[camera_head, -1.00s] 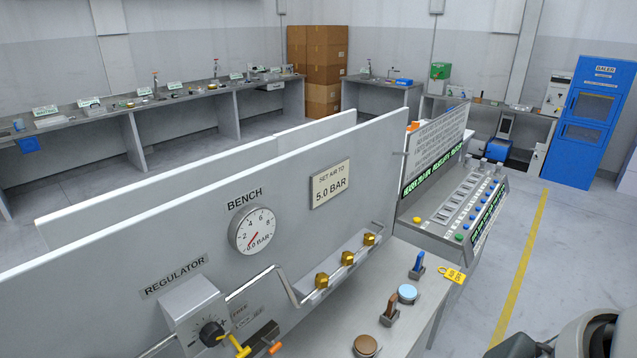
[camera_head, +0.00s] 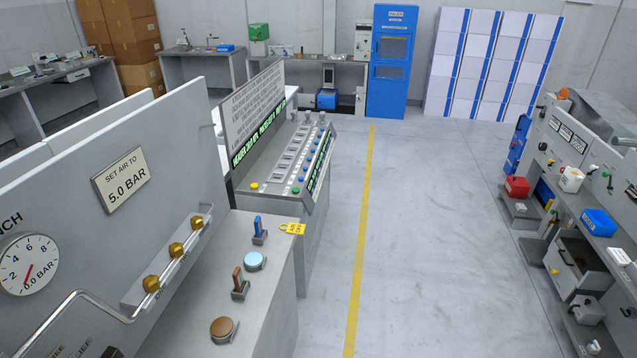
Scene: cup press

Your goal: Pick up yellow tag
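The yellow tag (camera_head: 294,229) has dark print and a small ring at its left end. It lies at the right edge of the grey bench top (camera_head: 200,262), beside a blue lever (camera_head: 259,229), and seems to reach slightly past the edge. Nothing grips it. Neither of my grippers shows in the head view.
On the bench are a brown lever (camera_head: 239,281), a light blue disc (camera_head: 255,261) and a brown disc (camera_head: 223,329). The upright panel (camera_head: 110,130) stands at left. A button console (camera_head: 300,165) is behind the tag. Open floor (camera_head: 430,240) lies right; cluttered shelves (camera_head: 585,255) stand farther right.

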